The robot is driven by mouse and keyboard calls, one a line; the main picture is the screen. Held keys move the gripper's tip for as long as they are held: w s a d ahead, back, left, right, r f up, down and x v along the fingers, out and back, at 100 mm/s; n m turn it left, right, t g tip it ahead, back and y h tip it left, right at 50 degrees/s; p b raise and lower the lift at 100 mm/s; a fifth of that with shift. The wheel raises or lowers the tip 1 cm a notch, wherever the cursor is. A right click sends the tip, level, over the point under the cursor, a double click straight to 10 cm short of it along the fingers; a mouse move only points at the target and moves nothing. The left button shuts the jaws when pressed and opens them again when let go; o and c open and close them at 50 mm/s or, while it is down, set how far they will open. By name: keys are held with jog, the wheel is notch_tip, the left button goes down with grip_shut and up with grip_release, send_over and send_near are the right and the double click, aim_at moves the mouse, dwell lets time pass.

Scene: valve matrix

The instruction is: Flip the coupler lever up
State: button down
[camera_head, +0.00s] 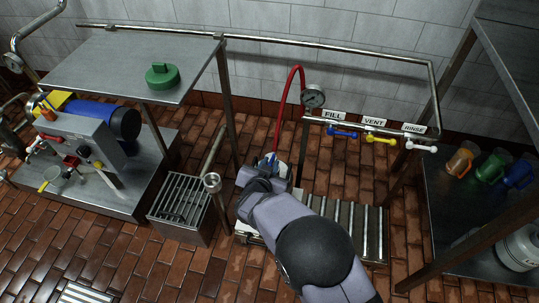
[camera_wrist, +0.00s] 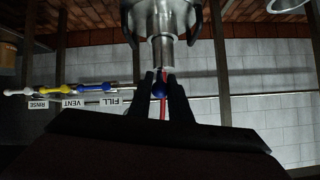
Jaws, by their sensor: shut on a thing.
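The coupler (camera_wrist: 163,22) is a silver metal fitting at the top of the wrist view. Its lever shows as a blue knob (camera_wrist: 158,90) close below the fitting. My gripper (camera_wrist: 161,84) has its two dark fingers on either side of the knob and is shut on it. In the head view my gripper (camera_head: 268,163) is low by the end of the red hose (camera_head: 290,88). There my arm hides most of the coupler, and the lever's angle is not clear.
Blue (camera_head: 342,133), yellow (camera_head: 379,139) and white (camera_head: 421,147) valve handles sit under FILL, VENT and RINSE labels. A gauge (camera_head: 313,97) is on the pipe. A roller rack (camera_head: 350,222) lies beside my arm. A grated bin (camera_head: 186,205) stands left.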

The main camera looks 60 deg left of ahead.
jog(key=r+p, duration=0.1)
jog(key=p, duration=0.3)
jog(key=shift+w+r+g+h, duration=0.15)
jog(key=shift+g+h, duration=0.25)
jog(key=shift+a+p, duration=0.1)
jog(key=shift+p, duration=0.45)
jog(key=shift+f+g+h+p, duration=0.2)
jog(key=shift+g+h+p, duration=0.1)
jog(key=shift+p, duration=0.75)
jog(key=c, duration=1.8)
grip_release()
jog(key=shift+c, duration=0.2)
jog(key=shift+r, duration=0.1)
jog(key=v, duration=0.7)
